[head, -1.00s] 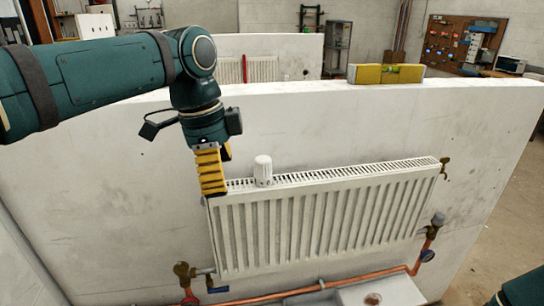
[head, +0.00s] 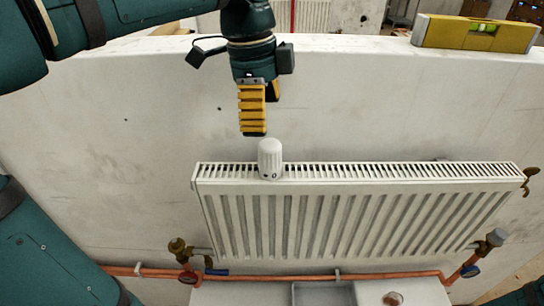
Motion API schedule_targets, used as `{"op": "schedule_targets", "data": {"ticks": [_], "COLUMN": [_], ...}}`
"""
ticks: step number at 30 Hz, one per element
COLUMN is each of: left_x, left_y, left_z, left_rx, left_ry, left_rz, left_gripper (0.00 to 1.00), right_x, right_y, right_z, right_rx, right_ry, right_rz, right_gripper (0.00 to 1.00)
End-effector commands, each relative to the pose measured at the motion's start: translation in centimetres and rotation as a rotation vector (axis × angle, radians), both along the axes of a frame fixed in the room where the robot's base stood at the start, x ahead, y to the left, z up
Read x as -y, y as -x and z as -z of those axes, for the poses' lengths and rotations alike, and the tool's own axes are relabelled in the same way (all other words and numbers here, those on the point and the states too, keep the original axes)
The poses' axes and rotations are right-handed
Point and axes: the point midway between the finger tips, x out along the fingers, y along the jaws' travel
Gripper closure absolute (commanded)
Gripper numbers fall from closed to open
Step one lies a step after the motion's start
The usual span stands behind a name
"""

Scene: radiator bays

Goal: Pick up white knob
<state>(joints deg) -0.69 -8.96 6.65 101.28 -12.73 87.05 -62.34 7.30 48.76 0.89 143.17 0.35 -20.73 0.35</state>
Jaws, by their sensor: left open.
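The white knob (head: 269,158) stands upright on the top grille of the white radiator (head: 340,220), near its left end. My left gripper (head: 256,132) points down just above the knob and a little to its left in the picture, with yellow ribbed fingers. It is open and holds nothing; the near finger partly hides the other one. No contact with the knob shows. Of my right arm only a dark piece shows at the lower right corner; its gripper is out of view.
A yellow spirit level (head: 475,34) lies on top of the white wall (head: 130,130) at the right. Below the radiator run copper pipes (head: 300,277) with a left valve (head: 180,252) and a right valve (head: 490,243).

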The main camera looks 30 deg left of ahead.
Motion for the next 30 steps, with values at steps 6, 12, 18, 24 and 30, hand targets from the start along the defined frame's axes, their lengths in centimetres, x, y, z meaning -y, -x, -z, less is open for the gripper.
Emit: {"op": "schedule_targets", "data": {"ticks": [6, 12, 18, 24, 30], "left_x": [0.4, 0.5, 0.8, 1.1, 1.1], "left_y": [-0.1, -0.3, -0.6, -0.7, -0.8], "left_z": [3.6, 4.7, 7.5, 9.4, 9.5], "left_rx": [-0.001, 0.0, -0.002, 0.0, 0.001], "left_ry": [0.0, 0.0, 0.0, 0.0, 0.001], "left_rz": [-0.001, -0.001, -0.001, 0.0, -0.001], "left_gripper": [0.18, 0.18, 0.18, 0.18, 0.18], "right_x": [-0.1, -0.1, -0.1, -0.2, -0.2], "right_y": [0.3, 0.4, 0.6, 0.8, 0.8], "right_z": [1.0, 1.3, 2.2, 2.6, 2.6], "right_rx": [-0.007, -0.009, -0.015, -0.019, -0.019], "right_ry": [-0.002, -0.002, -0.004, -0.004, -0.004], "right_rz": [-0.005, -0.007, -0.011, -0.015, -0.015], "right_gripper": [1.0, 1.0, 1.0, 1.0, 1.0]}}
